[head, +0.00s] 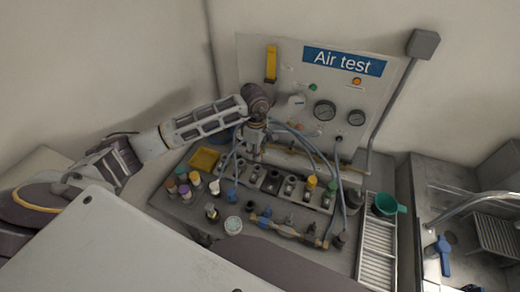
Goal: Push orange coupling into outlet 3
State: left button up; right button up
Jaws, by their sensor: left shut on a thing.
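My left gripper (254,154) points down over the left part of the outlet block (282,188) on the bench. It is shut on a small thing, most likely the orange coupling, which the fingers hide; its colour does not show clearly. The block carries a row of outlets. A dark outlet (271,181) sits just right of and below my fingertips. I cannot read the outlet numbers, nor tell whether the held thing touches an outlet. A yellow coupling (311,182) and a green coupling (331,187) stand on outlets further right. My right gripper is not in view.
Pale hoses (318,153) arc right of my gripper. Coloured-cap jars (184,191) and a yellow tray (204,159) stand to the left. A brass pipe assembly (288,230) lies in front. The "Air test" panel (342,61) with gauges stands behind. A green cup (386,204) is at right.

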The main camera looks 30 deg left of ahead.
pick_arm(q)
jog(key=shift+w+a, duration=0.15)
jog(key=shift+w+a+f, duration=0.15)
jog(key=shift+w+a, duration=0.15)
jog(key=shift+w, duration=0.1)
jog(key=shift+s+d, duration=0.2)
jog(key=shift+a+f, duration=0.1)
jog(key=shift+f+b, duration=0.6)
jog(key=shift+f, duration=0.35)
jog(key=shift+f+b, duration=0.5)
jog(key=shift+f, duration=1.05)
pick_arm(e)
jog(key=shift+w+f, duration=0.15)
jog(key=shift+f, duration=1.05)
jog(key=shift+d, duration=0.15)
